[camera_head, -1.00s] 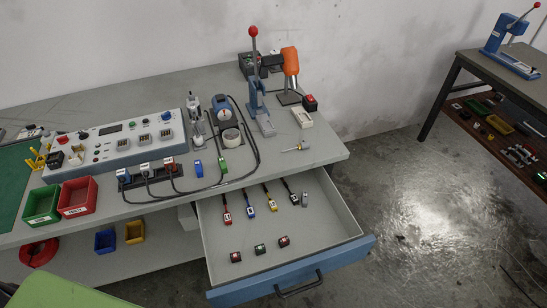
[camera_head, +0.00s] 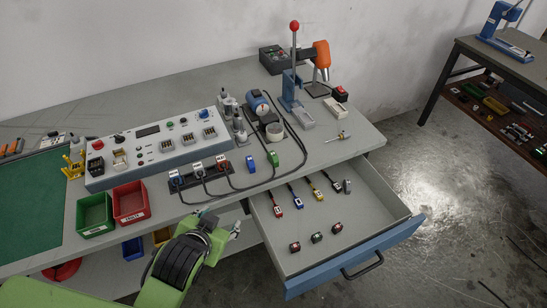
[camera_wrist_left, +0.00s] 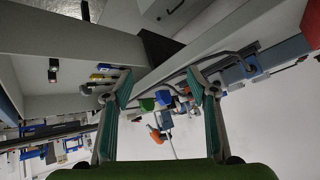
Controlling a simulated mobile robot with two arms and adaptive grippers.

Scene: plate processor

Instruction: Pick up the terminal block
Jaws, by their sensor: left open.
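No label marks which part is the terminal block. Small blue (camera_head: 251,164) and green (camera_head: 275,159) blocks sit on the bench in front of the machine. Three small dark blocks, one of them the left block (camera_head: 295,247), lie in the open drawer (camera_head: 370,222). My left gripper (camera_head: 236,229) is beside the bench's front edge, left of the drawer, and holds nothing. In the left wrist view its two teal-padded fingers (camera_wrist_left: 165,85) are spread apart. The green block (camera_wrist_left: 147,104) and blue block (camera_wrist_left: 163,97) show between them, farther off. My right gripper is not seen.
Several tools with coloured handles (camera_head: 277,205) lie at the drawer's back. Green (camera_head: 95,228) and red (camera_head: 146,212) bins stand on the bench's front left. A control panel (camera_head: 150,160) and a lever press (camera_head: 294,93) stand behind. The drawer front (camera_head: 350,262) juts out.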

